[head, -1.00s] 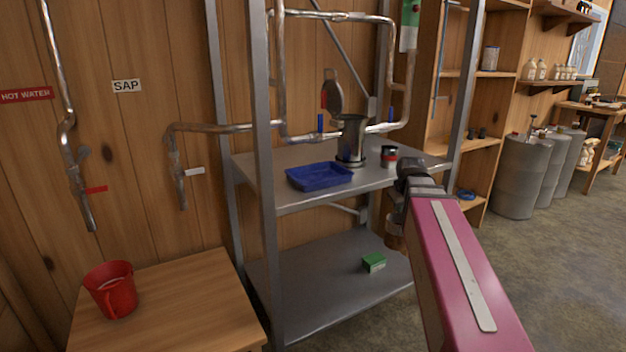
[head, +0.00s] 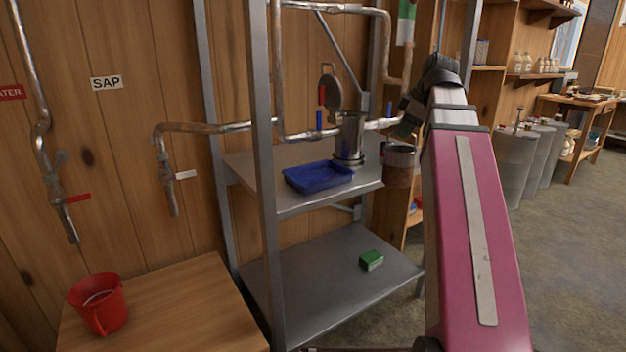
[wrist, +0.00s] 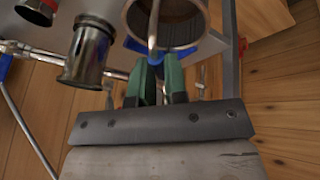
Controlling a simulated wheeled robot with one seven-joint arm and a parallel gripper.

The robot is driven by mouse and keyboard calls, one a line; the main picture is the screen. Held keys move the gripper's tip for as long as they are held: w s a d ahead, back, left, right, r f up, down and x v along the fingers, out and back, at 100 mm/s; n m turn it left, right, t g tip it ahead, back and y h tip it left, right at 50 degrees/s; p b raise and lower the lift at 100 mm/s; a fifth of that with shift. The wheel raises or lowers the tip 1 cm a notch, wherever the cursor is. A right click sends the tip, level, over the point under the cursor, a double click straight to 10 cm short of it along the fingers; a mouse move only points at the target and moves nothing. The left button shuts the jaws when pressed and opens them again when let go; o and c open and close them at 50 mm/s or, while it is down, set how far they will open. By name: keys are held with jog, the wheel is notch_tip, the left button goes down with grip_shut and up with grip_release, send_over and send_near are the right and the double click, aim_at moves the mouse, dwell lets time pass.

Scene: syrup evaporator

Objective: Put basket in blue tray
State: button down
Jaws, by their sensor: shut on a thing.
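The blue tray (head: 318,178) lies on the upper shelf of the metal rack, and looks empty. The basket (head: 398,168) is a brownish, round, open-topped container. It hangs in front of the right end of that shelf, to the right of the tray and apart from it. My gripper (head: 408,124) is above the basket, partly hidden by my arm. In the wrist view, my gripper's green fingers (wrist: 156,80) are closed on the basket's thin handle, and the basket's round rim (wrist: 205,12) shows beyond them.
A metal canister (head: 349,138) with an open lid stands behind the tray, near pipes. A rack post (head: 264,170) rises left of the tray. A green box (head: 371,260) lies on the lower shelf. A red jug (head: 98,304) stands on a wooden table at left.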

jog(key=shift+s+a+r+n, duration=0.15)
jog(key=shift+s+r+n, duration=0.15)
jog(key=shift+r, duration=0.3)
jog(key=shift+s+a+r+n, duration=0.1)
jog(key=shift+s+r+n, duration=0.15)
jog(key=shift+r, duration=0.3)
jog(key=shift+a+r+y, duration=0.1)
jog(key=shift+a+y, duration=0.05)
jog(key=shift+y, duration=0.15)
jog(key=w+a+f+t+y, duration=0.1)
jog(key=w+a, duration=0.5)
jog(key=a, duration=0.2)
jog(key=w+a+f+t+y, duration=0.1)
jog(key=w+a+y, duration=0.1)
jog(key=w+a, duration=0.55)
jog(key=w+a+f+g+h, duration=0.2)
jog(key=a+f+h, duration=0.1)
jog(key=a+f, duration=0.3)
jog(key=shift+w+a+f, duration=0.2)
jog(key=shift+w+a, duration=0.1)
jog(key=shift+a, duration=0.1)
